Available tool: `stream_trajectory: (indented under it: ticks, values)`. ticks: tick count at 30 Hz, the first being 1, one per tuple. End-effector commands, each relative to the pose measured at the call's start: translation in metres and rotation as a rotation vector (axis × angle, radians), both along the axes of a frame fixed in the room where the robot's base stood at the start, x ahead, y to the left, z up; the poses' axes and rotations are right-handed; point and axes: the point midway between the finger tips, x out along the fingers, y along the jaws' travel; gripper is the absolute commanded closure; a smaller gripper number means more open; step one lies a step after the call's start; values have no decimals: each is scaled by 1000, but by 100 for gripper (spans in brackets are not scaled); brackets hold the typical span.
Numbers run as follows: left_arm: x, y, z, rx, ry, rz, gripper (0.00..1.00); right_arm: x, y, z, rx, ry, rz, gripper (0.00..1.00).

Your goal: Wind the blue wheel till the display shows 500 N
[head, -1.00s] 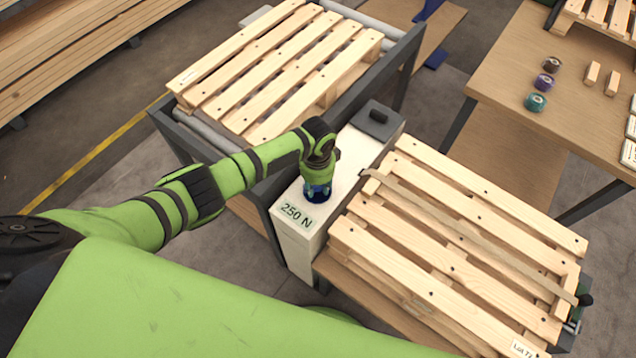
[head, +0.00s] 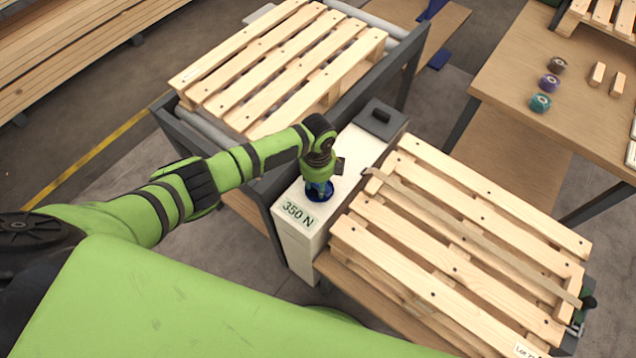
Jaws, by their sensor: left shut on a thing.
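The blue wheel (head: 318,196) sits on top of a white box (head: 294,245), mostly hidden under my left gripper (head: 319,186). My left gripper points down and is shut on the wheel. The display (head: 298,214) on the box, just in front of the wheel, reads 350 N. My right gripper is not in the head view.
A wooden pallet (head: 450,240) with a strap (head: 470,235) across it lies right of the box. Another pallet (head: 275,65) rests on a grey-framed roller conveyor (head: 215,135) behind. A table (head: 510,75) at the right holds several tape rolls and small wooden blocks.

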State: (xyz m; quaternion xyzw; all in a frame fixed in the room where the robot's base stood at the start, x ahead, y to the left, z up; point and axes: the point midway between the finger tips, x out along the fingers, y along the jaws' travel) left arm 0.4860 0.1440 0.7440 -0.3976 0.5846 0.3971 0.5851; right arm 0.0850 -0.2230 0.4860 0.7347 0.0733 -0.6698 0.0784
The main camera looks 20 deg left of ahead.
Motion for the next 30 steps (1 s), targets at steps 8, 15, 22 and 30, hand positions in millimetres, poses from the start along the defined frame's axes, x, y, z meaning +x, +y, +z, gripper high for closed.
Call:
stream_trajectory:
  ticks: [8,15,22,30]
  values:
    - [-2,0,-2,0,4,-101,100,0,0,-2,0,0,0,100]
    - [-2,0,-2,0,4,-124,100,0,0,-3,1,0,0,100]
    - [-2,0,-2,0,4,-124,100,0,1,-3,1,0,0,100]
    - [-1,0,-1,0,3,-122,43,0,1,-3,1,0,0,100]
